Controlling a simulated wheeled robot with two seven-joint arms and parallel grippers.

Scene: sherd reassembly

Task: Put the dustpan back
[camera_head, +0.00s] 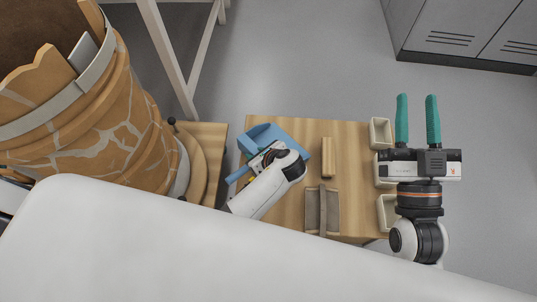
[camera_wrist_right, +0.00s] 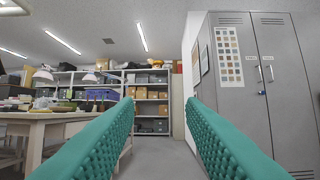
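The blue dustpan (camera_head: 259,135) lies at the left end of the wooden table, its pan toward the back and its blue handle (camera_head: 238,174) showing to the left. My left gripper (camera_head: 256,167) is over the dustpan, close to its handle. My own wrist covers its fingers, so I cannot see whether they hold the handle. My right gripper (camera_head: 417,122) is beyond the table's right edge, its teal fingers parallel and wide apart, with nothing between them. The right wrist view shows the same open fingers (camera_wrist_right: 165,130).
The wooden table (camera_head: 350,180) carries a wooden block (camera_head: 328,157), a grey-brown divided holder (camera_head: 322,210) and cream bins (camera_head: 380,133) along its right edge. A large patched pot (camera_head: 100,130) stands at left. Grey lockers (camera_head: 460,35) are at the back right; the floor between is clear.

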